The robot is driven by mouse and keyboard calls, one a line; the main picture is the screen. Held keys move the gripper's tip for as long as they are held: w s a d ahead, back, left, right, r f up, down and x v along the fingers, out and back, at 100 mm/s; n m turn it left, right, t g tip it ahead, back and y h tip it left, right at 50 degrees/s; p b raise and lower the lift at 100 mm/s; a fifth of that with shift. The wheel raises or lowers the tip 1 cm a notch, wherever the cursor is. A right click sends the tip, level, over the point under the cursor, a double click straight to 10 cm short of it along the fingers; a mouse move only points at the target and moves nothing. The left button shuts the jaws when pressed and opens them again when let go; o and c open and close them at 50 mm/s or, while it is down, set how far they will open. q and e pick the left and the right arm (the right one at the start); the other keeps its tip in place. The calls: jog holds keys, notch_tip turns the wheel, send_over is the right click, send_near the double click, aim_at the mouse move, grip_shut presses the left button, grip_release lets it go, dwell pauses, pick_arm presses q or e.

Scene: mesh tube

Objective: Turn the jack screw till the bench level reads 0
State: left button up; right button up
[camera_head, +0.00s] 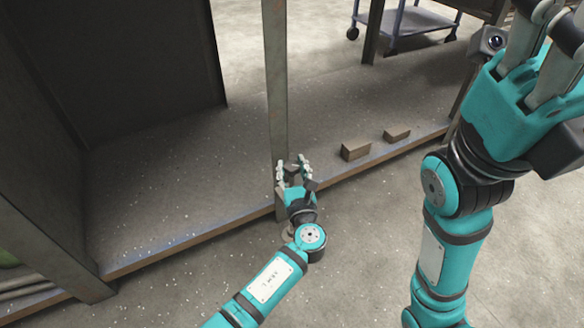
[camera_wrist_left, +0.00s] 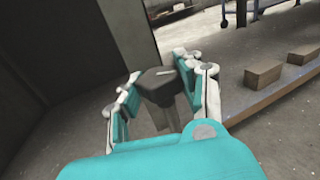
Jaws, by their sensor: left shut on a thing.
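A dark, faceted knob with a pale line on top, which looks like the jack screw's head (camera_wrist_left: 158,85), sits between the fingers of my left gripper (camera_head: 292,169). The gripper is shut on it, next to the foot of a grey metal upright (camera_head: 275,90). In the head view the fingers mostly hide the knob. My right gripper is raised at the upper right of the head view, with its fingertips cut off by the frame edge, so its opening cannot be told. No bench level or reading shows in either view.
Two brown blocks (camera_head: 355,150) (camera_head: 397,135) lie on the low speckled platform (camera_head: 170,190), right of the upright. A dark panel (camera_head: 120,60) stands at the left. A wheeled cart (camera_head: 410,22) is at the back. The floor (camera_head: 370,230) in front is clear.

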pick_arm(q)
jog(key=o, duration=1.2)
jog(key=s+d, duration=0.2)
jog(key=s, duration=0.9)
jog(key=shift+s, duration=0.35)
jog(key=shift+d, duration=0.15)
